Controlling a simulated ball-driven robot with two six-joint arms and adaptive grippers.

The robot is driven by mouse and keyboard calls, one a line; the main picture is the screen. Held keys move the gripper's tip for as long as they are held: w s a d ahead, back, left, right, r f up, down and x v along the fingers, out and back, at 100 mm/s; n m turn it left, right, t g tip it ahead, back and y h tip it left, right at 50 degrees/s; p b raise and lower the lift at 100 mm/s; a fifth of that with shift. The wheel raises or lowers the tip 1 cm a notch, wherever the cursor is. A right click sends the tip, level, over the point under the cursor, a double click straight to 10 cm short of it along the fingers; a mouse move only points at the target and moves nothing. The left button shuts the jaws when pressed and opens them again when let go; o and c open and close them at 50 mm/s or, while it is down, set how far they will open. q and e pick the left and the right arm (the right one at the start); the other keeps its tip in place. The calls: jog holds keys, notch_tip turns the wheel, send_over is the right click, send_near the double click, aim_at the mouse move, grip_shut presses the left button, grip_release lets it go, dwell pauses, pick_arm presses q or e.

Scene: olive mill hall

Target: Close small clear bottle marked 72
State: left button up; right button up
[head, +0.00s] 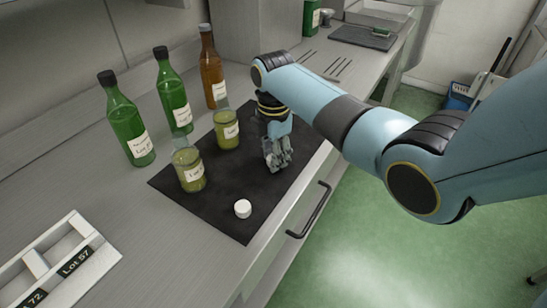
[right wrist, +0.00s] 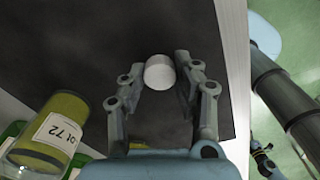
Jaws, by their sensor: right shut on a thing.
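In the right wrist view a small clear bottle labelled "Lot 72" (right wrist: 52,132), with olive-green contents, stands at the lower left. In the head view two such bottles stand on the dark mat, a rear one (head: 227,132) and a front one (head: 192,175); their labels are too small to read surely. Both look uncapped. My right gripper (head: 277,165) is over the mat, right of the rear bottle. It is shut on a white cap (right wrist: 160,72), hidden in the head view. Another white cap (head: 243,209) lies on the mat near its front corner. My left gripper is out of view.
Two green bottles (head: 174,95) and a brown bottle (head: 213,72) stand behind the mat (head: 232,227). A white rack (head: 75,232) with "Lot 57" and "72" labels sits at the lower left. Thin tools (head: 340,68) lie farther along the counter. A drawer handle (head: 310,212) juts out in front.

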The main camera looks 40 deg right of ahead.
jog(key=shift+r, duration=0.6)
notch_tip(320, 180, up, 2)
jog(key=shift+w+r, duration=0.1)
jog(key=shift+r, duration=0.15)
jog(key=s+d+r, duration=0.4)
jog(key=s+r, duration=0.3)
jog(key=s, duration=0.4)
jog(key=shift+d+r, duration=0.2)
jog(key=shift+d, duration=0.15)
jog(key=shift+w+f, duration=0.1)
